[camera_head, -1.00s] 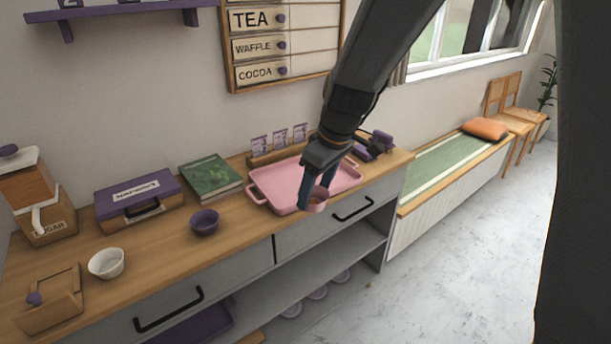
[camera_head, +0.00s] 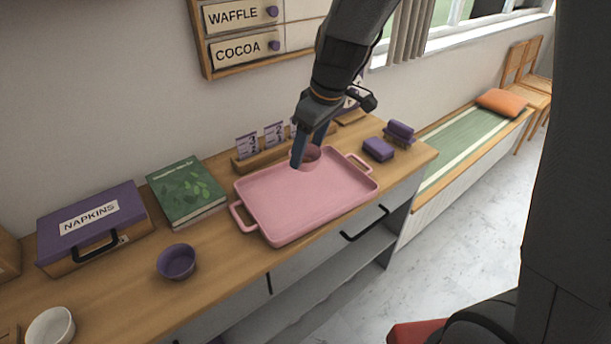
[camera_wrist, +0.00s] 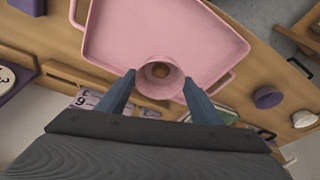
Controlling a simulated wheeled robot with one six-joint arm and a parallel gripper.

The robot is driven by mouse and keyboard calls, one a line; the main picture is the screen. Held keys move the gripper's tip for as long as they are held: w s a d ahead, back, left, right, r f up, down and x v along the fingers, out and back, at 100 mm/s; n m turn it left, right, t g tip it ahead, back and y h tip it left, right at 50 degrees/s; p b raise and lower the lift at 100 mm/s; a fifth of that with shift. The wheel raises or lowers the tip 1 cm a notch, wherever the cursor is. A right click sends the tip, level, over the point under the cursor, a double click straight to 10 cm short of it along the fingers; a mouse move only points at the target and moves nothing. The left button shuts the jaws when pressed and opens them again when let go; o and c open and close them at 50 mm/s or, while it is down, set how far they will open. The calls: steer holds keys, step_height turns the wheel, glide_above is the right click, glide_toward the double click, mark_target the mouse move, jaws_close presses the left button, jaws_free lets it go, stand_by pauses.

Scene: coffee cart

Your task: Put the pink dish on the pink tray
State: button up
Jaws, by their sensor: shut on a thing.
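The pink tray (camera_head: 306,200) lies on the wooden counter, flat and empty, with a handle at each end. My gripper (camera_head: 308,152) is shut on the small round pink dish (camera_head: 309,159) at the tray's far edge in the head view. In the wrist view, the dish (camera_wrist: 160,73) sits between my two blue fingers and overlaps the rim of the tray (camera_wrist: 165,30). A brownish round patch shows in its middle. I cannot tell whether the dish touches the tray or hangs above it.
A wooden rack with purple cards (camera_head: 273,136) stands close behind the tray. Purple blocks (camera_head: 378,149) lie to its right. A green book (camera_head: 187,192), a purple bowl (camera_head: 177,261) and a napkin box (camera_head: 93,226) are to its left.

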step_height(320, 180, down, 9)
steer(key=shift+s+r+p, duration=0.1)
steer(key=shift+p, duration=0.45)
steer(key=o, duration=1.2)
steer(key=shift+c, duration=0.2)
steer(key=b+v, duration=0.2)
steer(key=v, duration=0.9)
steer(key=s+d+f+m+h, duration=0.2)
steer(key=s+d+f+m, duration=0.3)
steer(key=s+d+m, duration=0.5)
steer(key=s+d, duration=0.2)
steer(key=s, duration=0.1)
steer(key=shift+s+d+g+h, duration=0.15)
steer(key=shift+s+g+h, duration=0.15)
steer(key=shift+g, duration=0.1)
